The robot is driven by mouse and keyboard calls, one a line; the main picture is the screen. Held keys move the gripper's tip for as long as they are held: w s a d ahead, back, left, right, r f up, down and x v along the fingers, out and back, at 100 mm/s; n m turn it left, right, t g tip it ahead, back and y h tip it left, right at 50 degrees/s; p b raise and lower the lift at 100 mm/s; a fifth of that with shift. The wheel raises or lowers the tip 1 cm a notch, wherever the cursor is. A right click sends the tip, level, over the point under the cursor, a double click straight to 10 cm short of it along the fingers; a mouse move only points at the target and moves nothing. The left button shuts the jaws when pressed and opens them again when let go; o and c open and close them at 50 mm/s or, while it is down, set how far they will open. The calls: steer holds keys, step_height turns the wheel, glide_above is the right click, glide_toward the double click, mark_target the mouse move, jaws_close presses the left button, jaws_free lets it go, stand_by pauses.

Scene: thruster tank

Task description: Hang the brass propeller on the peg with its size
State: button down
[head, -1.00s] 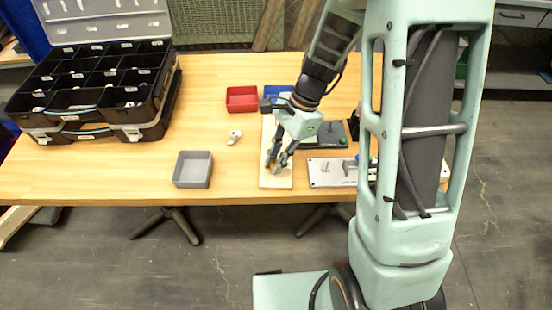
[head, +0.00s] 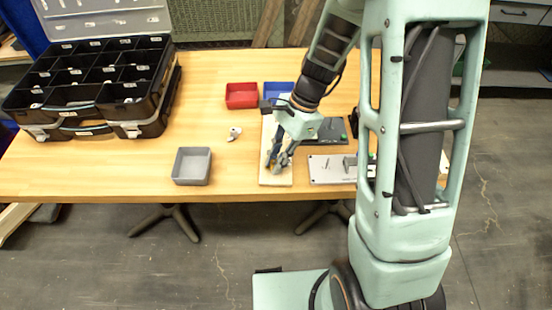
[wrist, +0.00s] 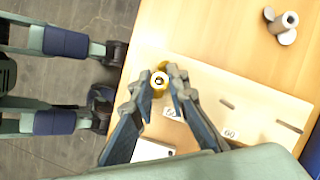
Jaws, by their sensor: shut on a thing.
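The brass propeller (wrist: 159,74) sits between my fingertips in the wrist view, a gold shape with a pale hub and a dark centre. My gripper (wrist: 161,90) is shut on it, over the near end of the light wooden peg board (wrist: 262,112). The board also shows in the head view (head: 276,180), under my gripper (head: 278,163). Two slim pegs (wrist: 227,104) and white size labels (wrist: 230,133) show on the board; one label reads about 60. Another label is partly covered by a finger. I cannot tell whether a peg is inside the propeller's hub.
A grey tray (head: 192,180), a red bin (head: 241,104) and a blue bin (head: 279,91) stand around. A grey metal plate (head: 325,178) is right of the board. A black organiser case (head: 150,112) fills the table's left.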

steer(key=shift+f, duration=0.1)
steer(key=c, duration=1.8)
jaws_free()
steer(key=a+p+v, duration=0.1)
steer(key=p+v, duration=0.3)
steer(key=v, duration=1.1)
steer(key=shift+s+r, duration=0.25)
steer(key=shift+r, duration=0.3)
